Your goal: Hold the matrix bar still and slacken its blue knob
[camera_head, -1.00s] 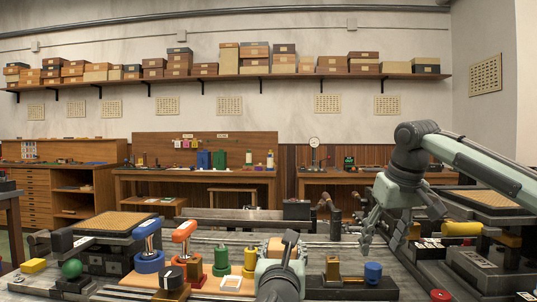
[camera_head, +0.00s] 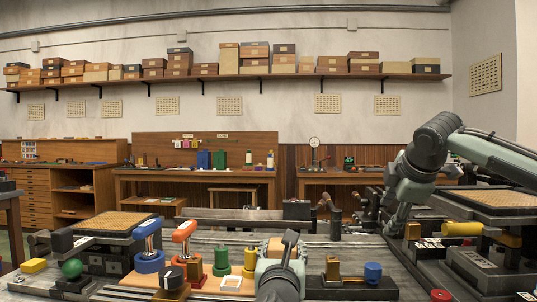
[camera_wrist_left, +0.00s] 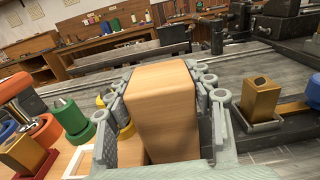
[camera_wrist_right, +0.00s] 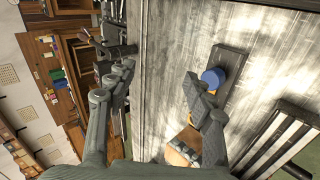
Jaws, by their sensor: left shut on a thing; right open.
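The dark matrix bar (camera_head: 345,289) lies at the front of the bench, with a gold block (camera_head: 332,268) and a blue knob (camera_head: 373,272) on it. The knob also shows in the right wrist view (camera_wrist_right: 212,78), beyond one finger. My left gripper (camera_wrist_left: 162,100) is shut on a wooden block (camera_wrist_left: 165,85); in the head view its wrist hides where this block meets the bar, so I cannot tell if they join. My right gripper (camera_wrist_right: 160,78) is open and empty. In the head view it (camera_head: 393,226) hangs behind and right of the knob, apart from it.
Left of the bar stand a green knob (camera_head: 221,260), blue and orange-handled stamps (camera_head: 185,248), and a green ball (camera_head: 72,269). A yellow roll (camera_head: 462,229) and a red button (camera_head: 441,295) lie to the right. A long dark rail (camera_head: 250,214) crosses behind.

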